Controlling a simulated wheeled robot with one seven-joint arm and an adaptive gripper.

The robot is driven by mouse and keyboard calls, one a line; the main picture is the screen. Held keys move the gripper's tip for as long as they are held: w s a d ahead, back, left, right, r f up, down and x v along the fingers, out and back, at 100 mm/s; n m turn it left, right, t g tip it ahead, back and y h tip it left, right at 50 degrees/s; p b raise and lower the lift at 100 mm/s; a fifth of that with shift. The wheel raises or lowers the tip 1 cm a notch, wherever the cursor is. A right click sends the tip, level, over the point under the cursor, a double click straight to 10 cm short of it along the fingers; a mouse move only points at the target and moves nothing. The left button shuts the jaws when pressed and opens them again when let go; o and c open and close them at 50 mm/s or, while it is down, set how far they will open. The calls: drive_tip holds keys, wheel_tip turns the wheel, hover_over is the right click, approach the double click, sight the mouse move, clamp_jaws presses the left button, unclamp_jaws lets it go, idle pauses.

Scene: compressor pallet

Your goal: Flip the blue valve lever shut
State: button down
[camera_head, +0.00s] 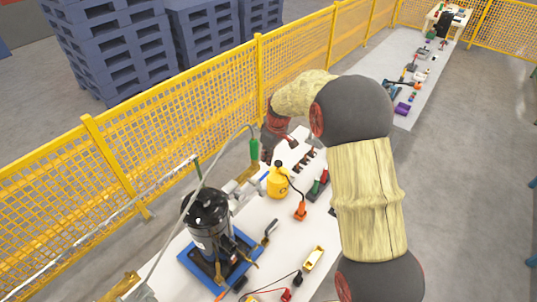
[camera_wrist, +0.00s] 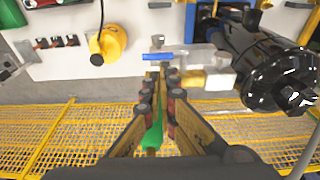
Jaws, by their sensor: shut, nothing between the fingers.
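The blue valve lever (camera_wrist: 158,57) lies crosswise in the wrist view, just ahead of my fingertips, beside a pale pipe fitting with a brass part (camera_wrist: 221,81). In the head view the blue lever (camera_head: 264,177) shows small at the fence-side edge of the white table. My gripper (camera_wrist: 158,78) is shut with nothing held. Its fingertips appear close to the lever; whether they touch it I cannot tell. In the head view my gripper (camera_head: 266,153) is partly hidden by my arm.
A black compressor (camera_head: 208,222) stands on a blue pallet (camera_head: 239,268) near the fitting. A green part (camera_wrist: 153,132) shows beyond my fingers. Yellow mesh fence (camera_head: 190,100) runs behind the table.

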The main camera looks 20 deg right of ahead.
sight(264, 176)
drive_tip(key=f, duration=0.3)
drive_tip(key=w+f+p, duration=0.1)
drive_tip(key=f, duration=0.2)
drive_tip(key=a+f+p, duration=0.1)
drive_tip(key=f, duration=0.2)
drive_tip(key=shift+w+f, duration=0.15)
drive_tip(key=shift+w, duration=0.1)
drive_tip(key=shift+w+d+f+y+b, duration=0.1)
drive_tip(key=shift+f+y+b, duration=0.15)
drive_tip(key=shift+y+b, duration=0.2)
